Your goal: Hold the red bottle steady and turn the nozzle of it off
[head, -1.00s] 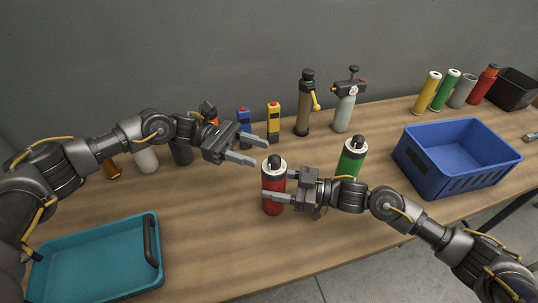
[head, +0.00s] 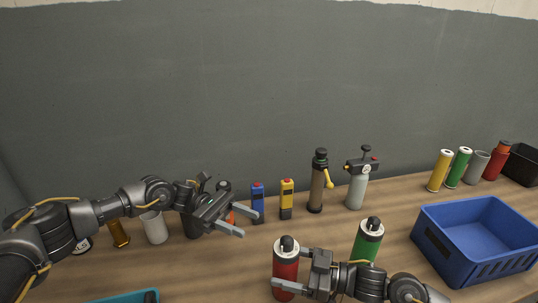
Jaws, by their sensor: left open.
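The red bottle (head: 285,268) stands upright on the table at the lower middle of the head view. It has a white collar and a black nozzle (head: 287,243) on top. My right gripper (head: 287,270) reaches it from the right, shut around its body, with one finger across the front and the other partly hidden behind it. My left gripper (head: 249,223) is open and empty, up and to the left of the nozzle, apart from it. The nozzle's exact setting is too small to tell.
A green bottle (head: 367,240) stands right of the red one, near my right wrist. A blue crate (head: 437,245) is at the right.

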